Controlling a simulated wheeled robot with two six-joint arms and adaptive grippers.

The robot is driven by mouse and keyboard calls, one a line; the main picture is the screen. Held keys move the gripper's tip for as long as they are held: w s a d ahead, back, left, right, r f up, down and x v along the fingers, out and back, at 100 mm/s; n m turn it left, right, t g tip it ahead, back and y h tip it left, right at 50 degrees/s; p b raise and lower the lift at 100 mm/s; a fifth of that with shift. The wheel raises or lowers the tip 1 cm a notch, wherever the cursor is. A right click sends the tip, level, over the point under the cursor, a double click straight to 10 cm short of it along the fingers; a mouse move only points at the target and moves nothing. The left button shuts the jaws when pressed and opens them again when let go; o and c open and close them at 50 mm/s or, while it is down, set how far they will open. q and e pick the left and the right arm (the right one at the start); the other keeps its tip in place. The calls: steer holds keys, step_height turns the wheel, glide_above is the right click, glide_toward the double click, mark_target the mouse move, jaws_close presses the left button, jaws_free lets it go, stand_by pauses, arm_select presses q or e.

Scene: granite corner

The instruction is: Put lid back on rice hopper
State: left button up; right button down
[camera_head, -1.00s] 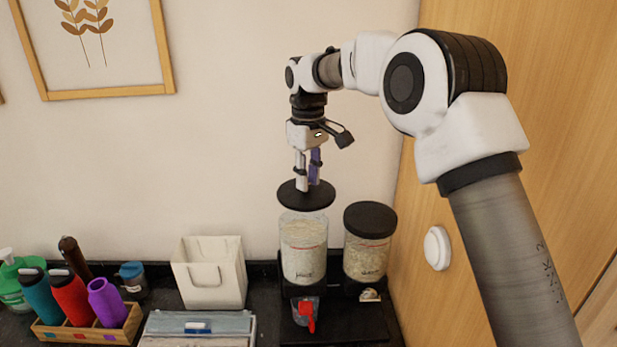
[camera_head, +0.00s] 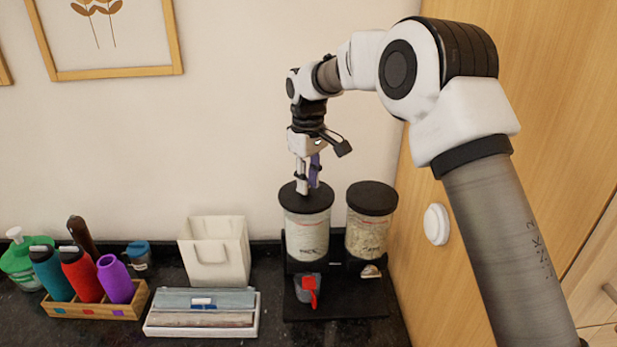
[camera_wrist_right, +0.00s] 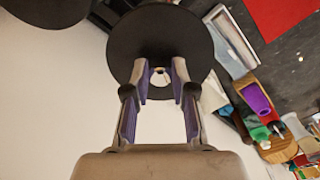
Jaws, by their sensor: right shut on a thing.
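The rice hopper (camera_head: 307,236) is a clear cylinder of pale grain on a black stand, left of a second hopper. Its round black lid (camera_head: 291,200) sits at the top of the cylinder and looks about level; whether it is fully seated I cannot tell. My right gripper (camera_head: 307,188) points down over the lid and is shut on its knob. In the right wrist view the lid (camera_wrist_right: 160,25) is a black disc beyond the fingertips of my right gripper (camera_wrist_right: 160,75), with the small knob between them. My left gripper is not in view.
The second hopper (camera_head: 369,236), with its black lid on, stands close on the right. A red-levered spout (camera_head: 310,290) is below the rice hopper. A white bin (camera_head: 214,255), a tray (camera_head: 200,328) and a wooden bottle rack (camera_head: 92,312) stand to the left. A wooden panel (camera_head: 450,260) bounds the right.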

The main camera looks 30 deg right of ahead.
steer(key=shift+w+d+f, duration=0.2)
steer(key=shift+w+d, duration=0.05)
steer(key=shift+d, duration=0.1)
steer(key=shift+s+a+r+p, duration=0.25)
steer(key=shift+s+a+p, duration=0.05)
steer(key=shift+p, duration=0.05)
steer(key=shift+w+d+f, duration=0.15)
steer(key=shift+d, duration=0.05)
stand_by(0.6)
steer(key=shift+f, duration=0.2)
stand_by(1.0)
steer(key=shift+c, duration=2)
jaws_free()
steer(key=shift+r, duration=0.1)
steer(key=shift+r, duration=3.45)
jaws_close()
